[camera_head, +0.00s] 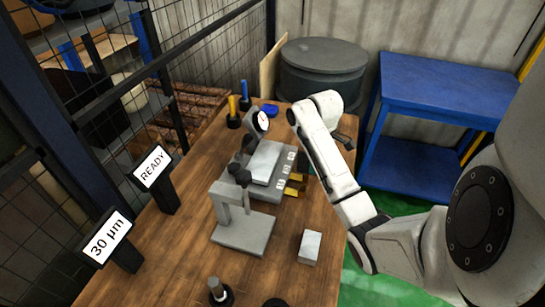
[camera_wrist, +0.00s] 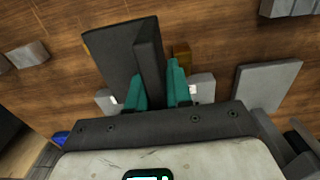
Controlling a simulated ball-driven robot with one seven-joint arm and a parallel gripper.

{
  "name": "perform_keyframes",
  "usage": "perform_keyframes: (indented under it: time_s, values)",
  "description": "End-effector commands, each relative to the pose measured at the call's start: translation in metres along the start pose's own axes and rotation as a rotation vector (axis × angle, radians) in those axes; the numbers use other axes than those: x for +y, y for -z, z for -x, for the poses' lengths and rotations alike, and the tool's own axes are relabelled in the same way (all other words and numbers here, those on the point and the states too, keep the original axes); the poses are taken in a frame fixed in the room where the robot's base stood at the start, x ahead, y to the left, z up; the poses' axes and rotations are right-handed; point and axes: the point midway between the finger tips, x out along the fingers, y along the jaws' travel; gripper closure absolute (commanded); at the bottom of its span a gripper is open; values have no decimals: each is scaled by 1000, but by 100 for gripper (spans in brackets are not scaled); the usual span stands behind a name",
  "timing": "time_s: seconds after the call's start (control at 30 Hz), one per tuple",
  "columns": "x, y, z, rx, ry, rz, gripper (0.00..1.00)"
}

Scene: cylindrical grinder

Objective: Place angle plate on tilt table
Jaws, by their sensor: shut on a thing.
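My gripper is shut on the dark grey angle plate (camera_wrist: 148,55) in the wrist view. Its two teal fingers (camera_wrist: 157,88) close on either side of the upright leg, and the broad leg spreads to the left. In the head view my gripper is mostly hidden behind my white arm; only a bit of teal shows beside the brass pieces. The angle plate cannot be clearly made out there. A light grey slab on a grey base, which looks like the tilt table (camera_head: 264,161), stands mid-bench, left of my arm. I cannot tell whether the angle plate touches anything below.
A grey stand (camera_head: 243,231) with an upright post is in front of the slab. A loose grey block (camera_head: 310,246) lies to its right. A dial gauge (camera_head: 259,121) rises behind the slab. READY (camera_head: 152,166) and 30 µm (camera_head: 106,236) signs line the left edge.

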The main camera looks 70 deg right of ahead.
Motion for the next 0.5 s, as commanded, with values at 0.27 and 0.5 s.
perform_keyframes:
  time_s: [0.27,0.5]
  values:
    - [2,29,1,1,-9,5,100]
    - [2,77,0,1,-9,5,100]
